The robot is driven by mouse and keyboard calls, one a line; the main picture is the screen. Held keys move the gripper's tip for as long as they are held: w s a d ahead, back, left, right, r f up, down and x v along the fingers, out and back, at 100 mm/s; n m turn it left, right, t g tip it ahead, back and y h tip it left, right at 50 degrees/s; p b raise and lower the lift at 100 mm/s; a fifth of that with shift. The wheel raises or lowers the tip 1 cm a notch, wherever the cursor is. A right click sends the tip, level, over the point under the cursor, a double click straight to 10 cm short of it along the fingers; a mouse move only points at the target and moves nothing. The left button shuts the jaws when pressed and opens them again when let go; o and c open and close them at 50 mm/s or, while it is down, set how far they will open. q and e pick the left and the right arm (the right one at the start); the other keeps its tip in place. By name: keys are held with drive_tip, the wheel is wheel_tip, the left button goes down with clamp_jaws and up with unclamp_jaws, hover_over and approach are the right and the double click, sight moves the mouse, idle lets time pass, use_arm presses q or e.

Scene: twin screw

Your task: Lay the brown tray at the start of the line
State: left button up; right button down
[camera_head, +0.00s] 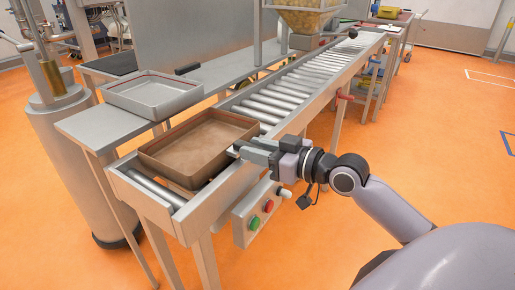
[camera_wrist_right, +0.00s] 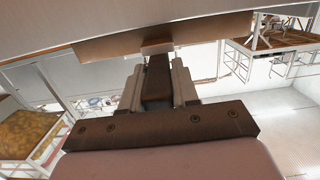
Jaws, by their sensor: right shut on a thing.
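The brown tray (camera_head: 197,147) is at the near end of the roller line (camera_head: 150,186), over the rollers and inside the side rails. It looks about level; I cannot tell whether it rests fully on the rollers. My right gripper (camera_head: 241,149) is shut on the tray's right wall. In the right wrist view the gripper (camera_wrist_right: 157,50) reaches up to the brown tray's edge (camera_wrist_right: 215,30), which spans the top of the picture. My left gripper is not in view.
A grey metal tray (camera_head: 152,105) sits on a side table (camera_head: 85,128) left of the line. A control box with green and red buttons (camera_head: 255,215) hangs on the line's near side. A steel cylinder (camera_head: 60,150) stands at the left. The rollers beyond the brown tray (camera_head: 290,88) are clear.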

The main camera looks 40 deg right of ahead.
drive_tip(key=shift+s+f+p, duration=0.1)
drive_tip(key=shift+f+p, duration=0.25)
drive_tip(key=shift+f, duration=0.2)
idle(1.7)
drive_tip(key=c, duration=0.8)
unclamp_jaws()
drive_tip(key=shift+r, duration=0.1)
drive_tip(key=shift+b+v, duration=0.3)
drive_tip(key=shift+v, duration=3.2)
